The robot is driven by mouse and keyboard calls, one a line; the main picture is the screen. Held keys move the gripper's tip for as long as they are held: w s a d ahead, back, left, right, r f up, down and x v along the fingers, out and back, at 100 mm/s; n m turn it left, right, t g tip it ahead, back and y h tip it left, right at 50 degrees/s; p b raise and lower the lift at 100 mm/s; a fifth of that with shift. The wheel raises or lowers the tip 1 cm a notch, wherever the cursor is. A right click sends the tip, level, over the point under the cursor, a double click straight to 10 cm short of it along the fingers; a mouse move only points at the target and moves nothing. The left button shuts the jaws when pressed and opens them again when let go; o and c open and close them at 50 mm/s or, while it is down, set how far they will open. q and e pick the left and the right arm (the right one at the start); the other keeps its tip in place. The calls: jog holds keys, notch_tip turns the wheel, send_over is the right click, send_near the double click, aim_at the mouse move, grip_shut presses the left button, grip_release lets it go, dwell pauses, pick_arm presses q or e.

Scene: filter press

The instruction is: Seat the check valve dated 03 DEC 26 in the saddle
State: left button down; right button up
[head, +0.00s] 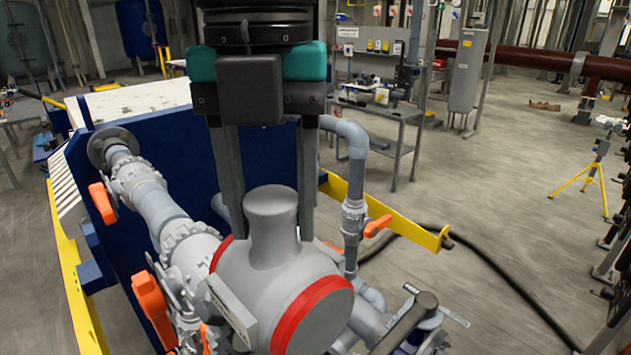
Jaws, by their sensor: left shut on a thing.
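A grey, round-bodied check valve (268,262) with a neck on top and red bands at its ends is in the lower middle of the head view. A pale tag plate (232,310) is on its left side; its date cannot be read from here. My left gripper (268,225) comes down from above and is shut on the valve, one finger on each side of the neck. I cannot make out the saddle; the valve hides what lies behind and below it. Whether the valve touches anything beneath cannot be told. My right gripper is not in view.
Grey pipework with orange-handled valves (102,203) runs close along the left, before a blue panel (130,255). Another pipe with an orange handle (377,226) stands right of the valve. A dark bar (405,320) is at lower right. A yellow rail (400,222) and black hose (500,272) lie beyond.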

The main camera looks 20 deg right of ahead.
aim_at(274, 242)
pick_arm(q)
jog(key=shift+w+d, duration=0.1)
jog(key=shift+d, duration=0.1)
jog(key=shift+a+f+b, duration=0.3)
jog(key=shift+f+b, duration=0.15)
notch_tip(274, 242, down, 2)
jog(key=shift+f+b, duration=0.25)
jog(key=shift+b, duration=0.65)
notch_tip(274, 242, down, 9)
jog(key=b, duration=0.8)
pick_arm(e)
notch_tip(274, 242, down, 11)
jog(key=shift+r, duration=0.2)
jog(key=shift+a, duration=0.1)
pick_arm(q)
jog(key=shift+c, duration=1)
grip_release()
jog(key=shift+f, duration=0.1)
